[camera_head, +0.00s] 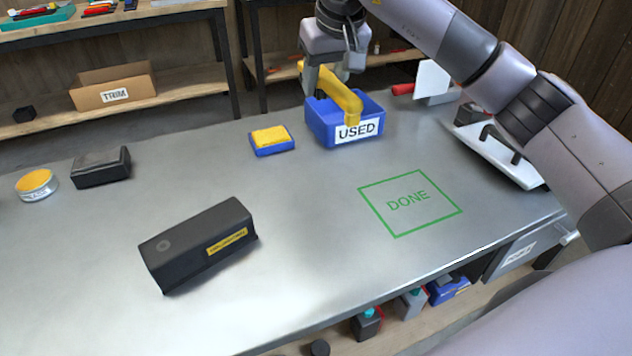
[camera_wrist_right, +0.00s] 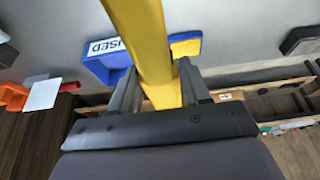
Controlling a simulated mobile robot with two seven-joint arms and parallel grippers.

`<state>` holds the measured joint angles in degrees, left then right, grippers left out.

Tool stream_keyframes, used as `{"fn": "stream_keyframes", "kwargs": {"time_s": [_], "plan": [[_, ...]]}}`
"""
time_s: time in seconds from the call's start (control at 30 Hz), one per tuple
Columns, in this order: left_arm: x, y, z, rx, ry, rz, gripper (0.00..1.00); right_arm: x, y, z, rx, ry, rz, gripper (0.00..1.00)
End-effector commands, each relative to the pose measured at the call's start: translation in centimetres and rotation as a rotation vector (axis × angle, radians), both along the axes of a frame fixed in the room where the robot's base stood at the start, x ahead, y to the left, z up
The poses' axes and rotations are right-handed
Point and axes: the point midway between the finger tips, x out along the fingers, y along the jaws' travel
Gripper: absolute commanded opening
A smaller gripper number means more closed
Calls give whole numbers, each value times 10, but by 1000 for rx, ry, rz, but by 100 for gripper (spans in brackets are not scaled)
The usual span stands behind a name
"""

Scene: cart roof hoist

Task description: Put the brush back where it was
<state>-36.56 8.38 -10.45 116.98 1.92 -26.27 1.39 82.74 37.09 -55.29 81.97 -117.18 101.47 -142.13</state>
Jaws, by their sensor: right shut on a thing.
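My right gripper (camera_head: 322,82) is shut on a yellow brush (camera_head: 345,97), whose bent handle passes between the fingers. The brush's lower end is in front of the blue bin (camera_head: 372,126) labelled USED; I cannot tell whether it touches the bin. In the right wrist view the yellow brush (camera_wrist_right: 143,40) runs between the two fingers (camera_wrist_right: 158,90), with the blue bin (camera_wrist_right: 106,67) behind it at left. No bristles can be made out. My left gripper is not in view.
A yellow pad in a blue tray (camera_head: 272,151) sits left of the bin. A round tin (camera_head: 37,184), a small black block (camera_head: 101,168) and a long black box (camera_head: 200,245) stand further left. The green DONE square (camera_head: 410,202) is empty. A white-grey tool (camera_head: 497,150) lies at right.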

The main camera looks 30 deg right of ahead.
Motion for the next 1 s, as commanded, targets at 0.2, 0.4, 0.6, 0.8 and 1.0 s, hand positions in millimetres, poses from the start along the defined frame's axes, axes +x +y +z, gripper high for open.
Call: {"fn": "stream_keyframes", "kwargs": {"time_s": [0.2, 0.4, 0.6, 0.8, 1.0], "plan": [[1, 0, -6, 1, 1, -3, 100, 2, -2, -28, 3, 5, 2, 18], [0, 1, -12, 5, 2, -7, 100, 2, -2, -82, 3, 6, 0, 18], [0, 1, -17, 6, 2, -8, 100, 2, -1, -131, 3, 4, 0, 18], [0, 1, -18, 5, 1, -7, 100, 2, -1, -154, 3, 0, 0, 18], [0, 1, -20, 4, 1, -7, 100, 2, -1, -172, 2, 2, 0, 18]]}}
